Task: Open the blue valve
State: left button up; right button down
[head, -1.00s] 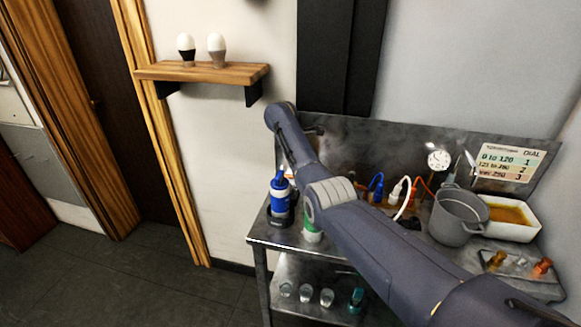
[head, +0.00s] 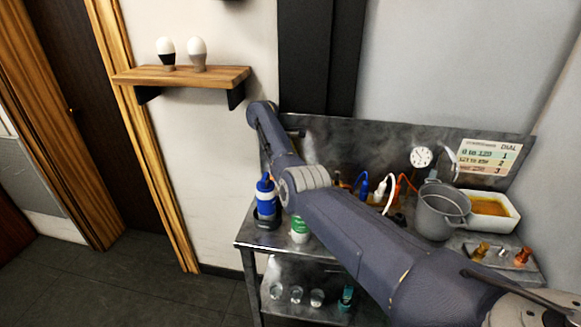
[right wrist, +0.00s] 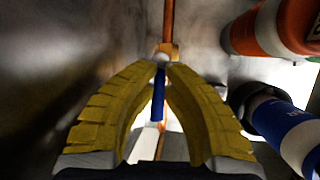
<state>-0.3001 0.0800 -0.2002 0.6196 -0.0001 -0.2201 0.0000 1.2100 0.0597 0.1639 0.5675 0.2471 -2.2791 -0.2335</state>
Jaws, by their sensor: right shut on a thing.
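The blue valve (right wrist: 158,95) shows in the right wrist view as a narrow blue handle below a brass fitting on a copper pipe. The yellow fingers of my right gripper (right wrist: 164,75) stand on either side of the handle and are shut on it. In the head view my right arm reaches across the metal bench to the back left; its own links hide the gripper and the valve. My left gripper is in neither view.
A blue bottle (head: 266,203) and a green-labelled one (head: 299,230) stand at the bench's left. An orange-and-white bottle (right wrist: 275,28) is close right of my gripper. A grey pot (head: 440,212), a white tray (head: 510,222) and a gauge (head: 421,157) are on the right.

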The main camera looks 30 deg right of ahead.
jog(key=c, duration=1.5)
grip_release()
jog(key=shift+d, duration=0.1)
jog(key=shift+o, duration=0.2)
jog(key=shift+r, duration=0.3)
notch_tip(320, 180, up, 9)
jog(key=shift+r, duration=0.2)
